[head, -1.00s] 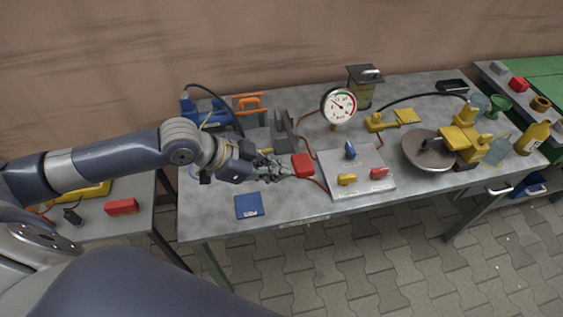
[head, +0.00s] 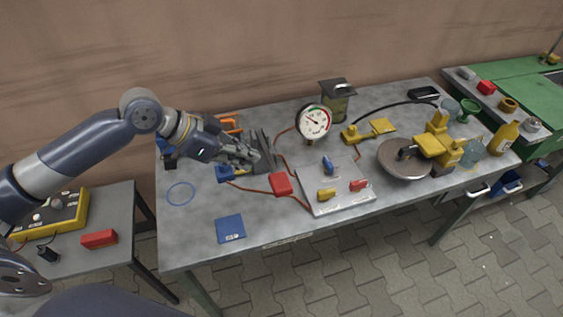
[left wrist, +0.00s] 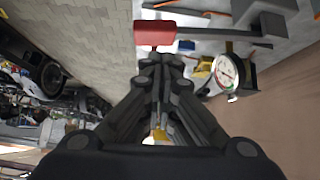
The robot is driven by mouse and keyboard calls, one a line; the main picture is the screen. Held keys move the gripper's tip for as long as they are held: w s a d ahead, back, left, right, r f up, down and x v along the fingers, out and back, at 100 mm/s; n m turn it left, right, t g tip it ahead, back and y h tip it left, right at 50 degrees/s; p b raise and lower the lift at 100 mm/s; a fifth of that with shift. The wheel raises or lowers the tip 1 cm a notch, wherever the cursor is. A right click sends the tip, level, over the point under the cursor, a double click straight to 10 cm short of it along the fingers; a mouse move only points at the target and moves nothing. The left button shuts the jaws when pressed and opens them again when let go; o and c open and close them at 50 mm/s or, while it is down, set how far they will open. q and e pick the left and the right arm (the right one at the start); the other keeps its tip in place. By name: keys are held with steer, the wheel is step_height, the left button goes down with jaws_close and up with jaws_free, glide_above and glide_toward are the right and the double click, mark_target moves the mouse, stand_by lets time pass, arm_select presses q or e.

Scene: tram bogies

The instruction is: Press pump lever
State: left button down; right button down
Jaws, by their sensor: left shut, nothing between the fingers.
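The pump looks like the dark grey slotted block (head: 264,152) on the table, left of the round dial gauge (head: 313,122). A red block-shaped pad (head: 281,184), which looks like the lever's end, sits in front of it. My left gripper (head: 256,158) is shut and empty, above and up-left of the red pad, and covers part of the grey block. In the left wrist view the red pad (left wrist: 154,33) shows just beyond my shut fingertips (left wrist: 160,62), beside a grey bar (left wrist: 220,37). Contact cannot be told. My right gripper is not in view.
A grey board (head: 340,196) with blue, yellow and red handles lies right of the pad. A blue card (head: 230,229) and a blue ring (head: 181,194) lie at the front left. A round pan (head: 404,160) stands further right. Red hoses run near the pad.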

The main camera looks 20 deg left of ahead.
mark_target(276, 181)
arm_select(q)
steer(key=shift+g+h, duration=0.4)
steer(key=shift+h, duration=0.1)
steer(key=r, duration=0.5)
steer(key=shift+w+a, duration=0.2)
steer(key=shift+a, duration=0.15)
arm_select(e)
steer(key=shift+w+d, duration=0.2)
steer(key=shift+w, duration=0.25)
arm_select(q)
steer(key=shift+w+f, duration=0.1)
steer(key=shift+f, duration=0.05)
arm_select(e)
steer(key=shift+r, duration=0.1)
